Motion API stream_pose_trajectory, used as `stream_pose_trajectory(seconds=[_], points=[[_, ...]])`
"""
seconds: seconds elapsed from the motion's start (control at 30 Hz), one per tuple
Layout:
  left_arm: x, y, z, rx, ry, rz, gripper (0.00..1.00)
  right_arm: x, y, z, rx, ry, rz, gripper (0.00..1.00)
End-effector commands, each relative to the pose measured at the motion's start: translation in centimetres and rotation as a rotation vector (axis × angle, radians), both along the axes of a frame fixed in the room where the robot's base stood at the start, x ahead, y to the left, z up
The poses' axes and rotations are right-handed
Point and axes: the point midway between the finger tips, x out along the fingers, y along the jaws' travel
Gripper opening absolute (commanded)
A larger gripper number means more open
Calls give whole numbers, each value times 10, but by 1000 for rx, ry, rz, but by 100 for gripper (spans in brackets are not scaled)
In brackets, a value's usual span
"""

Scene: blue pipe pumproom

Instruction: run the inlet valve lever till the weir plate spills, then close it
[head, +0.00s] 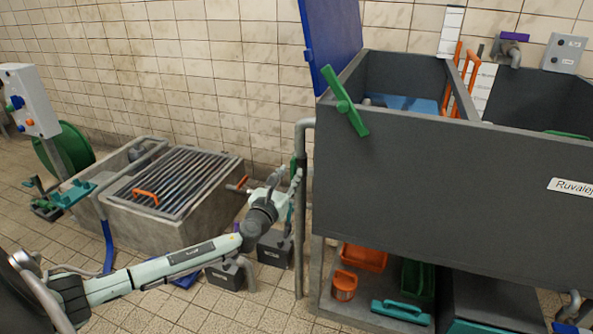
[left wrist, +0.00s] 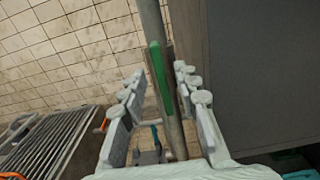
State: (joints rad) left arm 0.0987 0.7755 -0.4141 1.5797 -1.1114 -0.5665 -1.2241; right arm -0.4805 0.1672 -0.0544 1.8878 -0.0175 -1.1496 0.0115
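A green lever (left wrist: 158,78) lies along a grey vertical pipe (head: 300,235) at the left end of the big grey tank (head: 430,170). In the head view the lever is mostly hidden behind my left gripper (head: 284,183). In the left wrist view my left gripper (left wrist: 160,105) is open, with its fingers apart and the pipe and lever showing between them, seemingly further out. I cannot tell whether a finger touches either. A blue patch (head: 405,103), perhaps water, shows inside the tank's left compartment. I cannot make out the weir plate for sure. My right gripper is not in view.
A larger green bar (head: 345,100) slants across the tank's upper left corner, under a raised blue panel (head: 331,38). A concrete basin with a grate (head: 170,180) stands left, with an orange handle (head: 237,185). Dark boxes (head: 274,247) sit on the floor below my gripper.

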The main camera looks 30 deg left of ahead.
Motion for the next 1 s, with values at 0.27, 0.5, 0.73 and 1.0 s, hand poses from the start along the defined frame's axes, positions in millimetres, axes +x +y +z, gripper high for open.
stream_pose_trajectory(seconds=[0.27, 0.5, 0.73, 1.0], points=[[29, 6, -1, -4, 0, 0, 31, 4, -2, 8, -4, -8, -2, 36], [31, 7, 0, -4, 0, 0, 31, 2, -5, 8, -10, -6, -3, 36], [30, 7, -1, -5, 0, 0, 9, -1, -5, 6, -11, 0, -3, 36], [30, 6, -2, -6, 3, -1, 0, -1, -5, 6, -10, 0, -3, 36]])
